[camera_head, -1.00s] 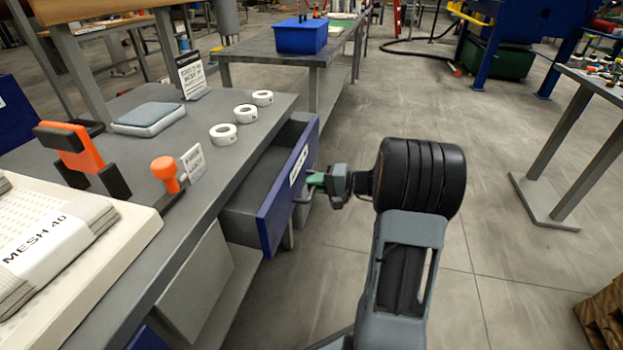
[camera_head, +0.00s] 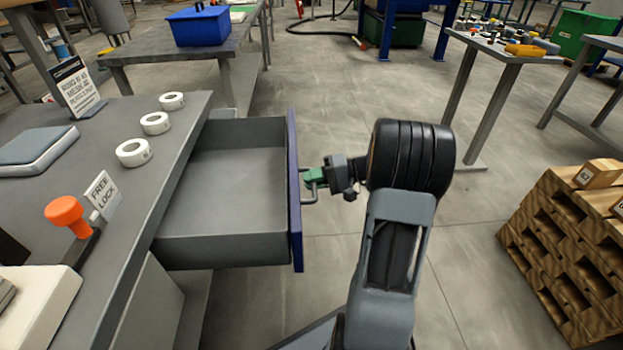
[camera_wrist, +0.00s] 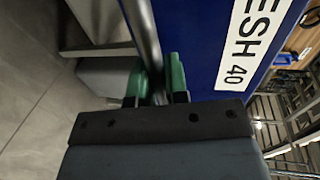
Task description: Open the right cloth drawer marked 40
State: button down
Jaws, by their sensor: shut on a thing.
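The drawer (camera_head: 225,190) with a blue front (camera_head: 294,235) is pulled well out from under the grey workbench (camera_head: 150,200), and its grey inside looks empty. In the wrist view its blue front (camera_wrist: 205,45) bears a white label (camera_wrist: 247,45) reading "ESH 40", partly cut off. My gripper (camera_head: 312,178) is at the outer side of the drawer front. Its green fingertips are shut on the metal bar handle (camera_head: 307,192); the wrist view shows the handle (camera_wrist: 146,40) running between the fingers (camera_wrist: 157,80).
White rings (camera_head: 155,123), an orange knob (camera_head: 66,212) by a "FREE LOCK" sign (camera_head: 102,195), and a scale-like box (camera_head: 35,147) are on the workbench. A wooden pallet stack (camera_head: 565,260) stands at the right. The floor between is clear.

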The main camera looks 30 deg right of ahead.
jog(key=c, duration=1.1)
grip_release()
jog(key=shift+c, duration=0.2)
jog(key=p+v, duration=0.4)
jog(key=v, duration=1)
jog(key=a+r+n+g+h+p, duration=0.2)
jog(key=a+r+g+h+p, duration=0.35)
jog(key=a+r+p, duration=0.95)
jog(key=s+a+r+n+t+h+p, duration=0.1)
jog(key=s+a+r+h+p, duration=0.3)
jog(key=r+p, duration=0.4)
jog(key=s+a+r+n+t+h+p, duration=0.1)
jog(key=s+a+r+h+p, duration=0.3)
jog(key=r+p, duration=0.5)
notch_tip(320, 180, up, 2)
jog(key=shift+s+a+r+n+t+h, duration=0.1)
jog(key=shift+s+a+n+t+h, duration=0.2)
jog(key=shift+a+n, duration=0.35)
